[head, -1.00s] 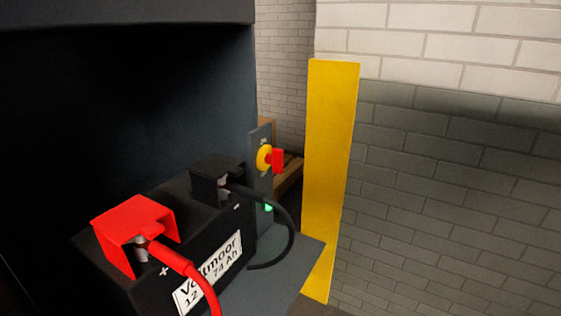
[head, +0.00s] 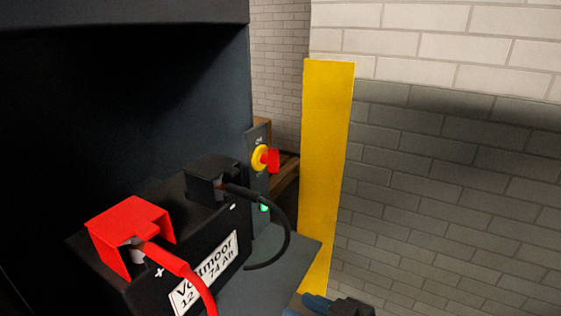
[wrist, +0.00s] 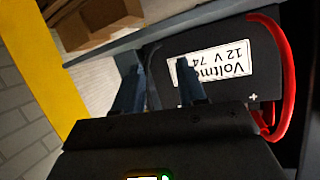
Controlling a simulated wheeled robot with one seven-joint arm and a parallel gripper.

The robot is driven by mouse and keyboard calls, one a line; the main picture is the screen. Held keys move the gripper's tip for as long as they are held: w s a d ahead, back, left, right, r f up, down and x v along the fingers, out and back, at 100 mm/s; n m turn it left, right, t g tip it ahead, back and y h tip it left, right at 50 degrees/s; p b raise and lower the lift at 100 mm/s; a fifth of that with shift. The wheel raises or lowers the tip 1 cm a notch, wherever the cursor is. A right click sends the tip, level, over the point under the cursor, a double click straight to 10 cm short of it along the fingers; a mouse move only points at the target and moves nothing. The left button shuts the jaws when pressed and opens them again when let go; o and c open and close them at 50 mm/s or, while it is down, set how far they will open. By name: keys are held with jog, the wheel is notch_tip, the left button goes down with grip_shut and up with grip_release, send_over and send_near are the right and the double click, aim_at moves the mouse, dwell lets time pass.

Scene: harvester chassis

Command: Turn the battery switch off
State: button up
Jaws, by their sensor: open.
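The battery switch has a red handle (head: 272,160) on a yellow round base (head: 259,158), mounted on a grey upright plate (head: 257,200) behind the battery. A green light (head: 264,208) glows low on the plate. The handle juts out to the right. My gripper (head: 335,304) shows at the bottom edge of the head view, in front of and below the switch, well apart from it. In the wrist view its two fingers (wrist: 158,80) are spread and empty, with the battery label beyond them. The switch is not clearly seen in the wrist view.
The black battery (head: 205,262) has a red terminal cover (head: 130,228), a red cable and a black cable (head: 286,225) looping near the switch plate. A yellow post (head: 326,160) stands right of the switch. A brick wall (head: 450,190) fills the right.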

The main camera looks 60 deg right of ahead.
jog(key=w+d+r, duration=0.2)
jog(key=w+d, duration=0.2)
jog(key=d, duration=0.1)
jog(key=n+t+y, duration=0.3)
jog(key=n+t, duration=0.1)
jog(key=t, duration=0.1)
send_near(278, 160)
jog(key=w, duration=0.2)
jog(key=w+p, duration=0.1)
jog(key=w, duration=0.6)
jog(key=shift+w+d+r+p, duration=0.15)
jog(key=shift+w+r+p, duration=0.05)
jog(key=shift+p, duration=0.2)
grip_shut()
